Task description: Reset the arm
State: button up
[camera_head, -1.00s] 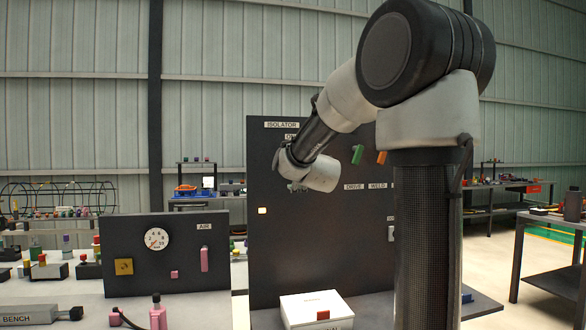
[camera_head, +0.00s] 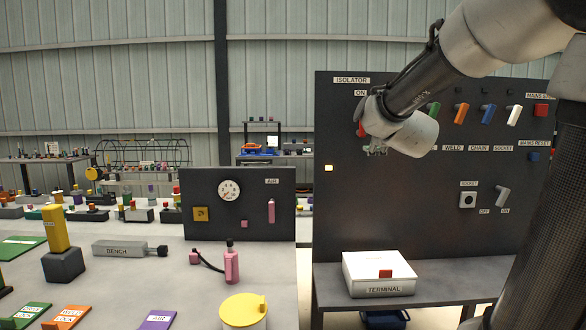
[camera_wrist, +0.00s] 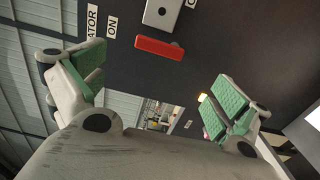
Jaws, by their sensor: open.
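My gripper (camera_head: 376,151) is in front of the upper left of the dark isolator panel (camera_head: 400,220). In the wrist view its two green-padded fingers stand wide apart (camera_wrist: 155,92) with nothing between them. A red handle (camera_wrist: 160,47) on the panel shows ahead of the fingers, beside the ON label (camera_wrist: 112,26), and appears apart from them. In the head view, that red handle (camera_head: 361,130) is mostly hidden behind my gripper. My arm reaches in from the upper right.
Green, orange, blue and white handles (camera_head: 487,113) line the panel to the right of my gripper. A white TERMINAL box (camera_head: 378,272) stands below. A lower AIR panel (camera_head: 240,225) with a gauge (camera_head: 230,190) is at left. The bench holds a pink bottle (camera_head: 231,265) and a yellow-topped can (camera_head: 243,310).

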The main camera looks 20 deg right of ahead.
jog(key=s+a+f+m+g+y, duration=0.2)
jog(key=s+a+f+m+g, duration=0.1)
jog(key=f+m, duration=0.3)
jog(key=s+a+f+m+g+y, duration=0.3)
jog(key=f+g, duration=0.1)
jog(key=f, duration=0.5)
jog(key=s+a+f+m+g, duration=0.1)
jog(key=s+f+m+g, duration=0.2)
jog(key=s, duration=0.8)
jog(key=s+a+f+m+g, duration=0.1)
jog(key=s+f+m+g, duration=0.2)
jog(key=s, duration=0.9)
jog(key=shift+a, duration=0.2)
jog(key=shift+s, duration=0.1)
jog(key=shift+c, duration=0.2)
